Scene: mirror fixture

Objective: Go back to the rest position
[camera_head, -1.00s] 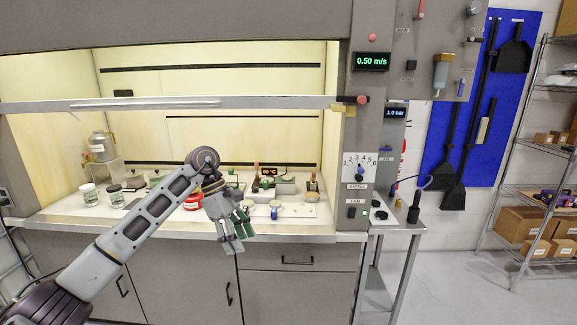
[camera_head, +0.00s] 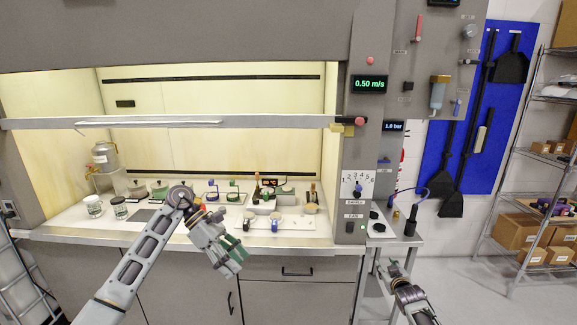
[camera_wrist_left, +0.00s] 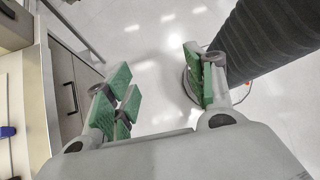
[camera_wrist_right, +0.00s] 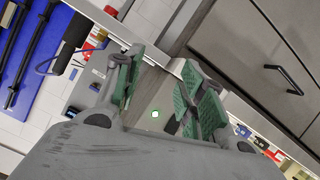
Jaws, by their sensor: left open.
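My left gripper (camera_head: 233,262) hangs in front of the fume hood's counter edge, over the lower cabinet doors in the head view. Its green-padded fingers are apart with nothing between them, as the left wrist view (camera_wrist_left: 160,88) shows above pale floor. My right gripper (camera_head: 392,270) is low at the right, in front of the side table in the head view. Its fingers are apart and empty in the right wrist view (camera_wrist_right: 160,92).
The fume hood counter (camera_head: 85,232) holds jars (camera_head: 94,206), small dishes and bottles under the raised sash (camera_head: 240,122). A metal side table (camera_head: 405,241) stands at the right of the hood. Shelves with boxes (camera_head: 528,228) stand far right. Floor between is clear.

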